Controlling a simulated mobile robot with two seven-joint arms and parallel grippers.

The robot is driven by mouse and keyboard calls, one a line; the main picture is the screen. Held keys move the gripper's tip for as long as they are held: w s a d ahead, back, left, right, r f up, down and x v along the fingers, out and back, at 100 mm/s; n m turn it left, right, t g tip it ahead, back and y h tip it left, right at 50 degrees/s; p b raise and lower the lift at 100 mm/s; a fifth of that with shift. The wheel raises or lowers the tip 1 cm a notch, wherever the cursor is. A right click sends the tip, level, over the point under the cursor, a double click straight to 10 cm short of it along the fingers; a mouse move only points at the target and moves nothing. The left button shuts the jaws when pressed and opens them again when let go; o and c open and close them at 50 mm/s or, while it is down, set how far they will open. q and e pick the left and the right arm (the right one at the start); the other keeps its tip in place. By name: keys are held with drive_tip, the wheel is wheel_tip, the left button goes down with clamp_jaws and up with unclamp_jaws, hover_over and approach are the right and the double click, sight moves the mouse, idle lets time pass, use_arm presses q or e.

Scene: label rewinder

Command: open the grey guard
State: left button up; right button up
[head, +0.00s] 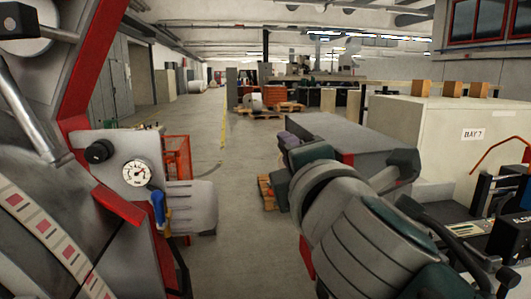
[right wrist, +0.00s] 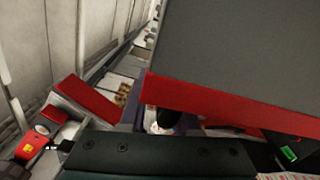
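A grey box-like cover with a red edge (head: 335,130) stands right of the aisle in the head view, partly hidden by my right arm. I cannot tell for sure that it is the guard. In the right wrist view a large grey panel with a red lower band (right wrist: 240,45) fills the upper right, close to the camera. A dark bar of my right gripper (right wrist: 155,155) crosses the bottom of that view, below the panel. Its fingertips cannot be made out, and no grip on the panel shows. My left gripper is not in view.
A red and grey machine with a pressure gauge (head: 136,172) and a printed label web (head: 52,238) stands close on the left. A pale cabinet marked BAY 7 (head: 450,140) stands on the right. The floor aisle (head: 243,190) between them is open.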

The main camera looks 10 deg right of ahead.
drive_tip(key=shift+o, duration=1.1)
drive_tip(key=shift+d, duration=0.1)
drive_tip(key=shift+s+f, duration=0.1)
drive_tip(key=shift+s, duration=0.3)
drive_tip(key=s+b, duration=0.2)
drive_tip(key=s, duration=0.7)
drive_tip(key=shift+s+d, duration=0.1)
drive_tip(key=shift+s, duration=0.1)
drive_tip(key=s+b, duration=0.1)
drive_tip(key=s, duration=1)
drive_tip(key=shift+s+r+b, duration=0.15)
drive_tip(key=shift+r+b, duration=0.1)
drive_tip(key=shift+b, duration=0.15)
